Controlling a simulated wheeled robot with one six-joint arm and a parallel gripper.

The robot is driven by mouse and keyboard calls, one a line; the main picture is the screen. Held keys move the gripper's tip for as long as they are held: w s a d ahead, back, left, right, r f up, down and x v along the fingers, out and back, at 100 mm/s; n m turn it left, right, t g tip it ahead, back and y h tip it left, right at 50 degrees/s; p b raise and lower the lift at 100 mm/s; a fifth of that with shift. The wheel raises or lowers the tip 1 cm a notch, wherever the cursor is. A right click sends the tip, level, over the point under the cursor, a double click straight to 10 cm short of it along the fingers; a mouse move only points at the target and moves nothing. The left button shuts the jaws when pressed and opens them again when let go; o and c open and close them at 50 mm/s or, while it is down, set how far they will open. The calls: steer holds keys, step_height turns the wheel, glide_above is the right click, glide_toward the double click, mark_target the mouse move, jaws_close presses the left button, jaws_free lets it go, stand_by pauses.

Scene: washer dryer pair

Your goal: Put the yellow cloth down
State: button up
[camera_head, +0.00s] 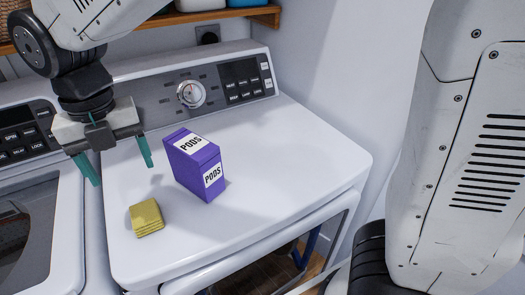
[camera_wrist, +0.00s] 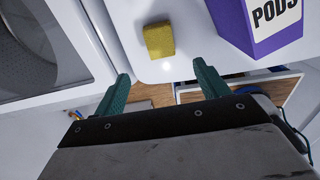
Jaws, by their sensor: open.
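The yellow cloth (camera_head: 147,217) is a small folded stack lying flat on the white top of the right-hand machine, near its front left corner. It also shows in the wrist view (camera_wrist: 159,40), beyond my fingertips and apart from them. My gripper (camera_head: 120,167) has teal fingers spread wide with nothing between them. In the head view it hangs above the left part of the machine top, up and to the left of the cloth. In the wrist view my gripper (camera_wrist: 162,72) points toward the cloth.
A purple PODS box (camera_head: 196,163) stands upright right of the cloth. The control panel (camera_head: 205,88) rises at the back, below a wooden shelf (camera_head: 225,13). The machine's top (camera_head: 290,150) is clear to the right. Another machine (camera_head: 30,220) stands at left.

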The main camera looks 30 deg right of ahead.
steer(key=s+d+r+m, duration=0.2)
steer(key=d+m, duration=0.7)
steer(key=d, duration=0.1)
steer(key=s+d+r+m, duration=0.2)
steer(key=s+d+m, duration=0.1)
steer(key=d+m, duration=0.65)
steer(key=s+d+f+m+t, duration=0.1)
steer(key=s+d+f+m, duration=0.2)
steer(key=s+d+m, duration=0.7)
steer(key=d+m, duration=0.1)
steer(key=m, duration=0.7)
steer(key=shift+s+d+f, duration=0.25)
steer(key=shift+s+d, duration=0.1)
steer(key=shift+d, duration=0.05)
steer(key=shift+c, duration=0.3)
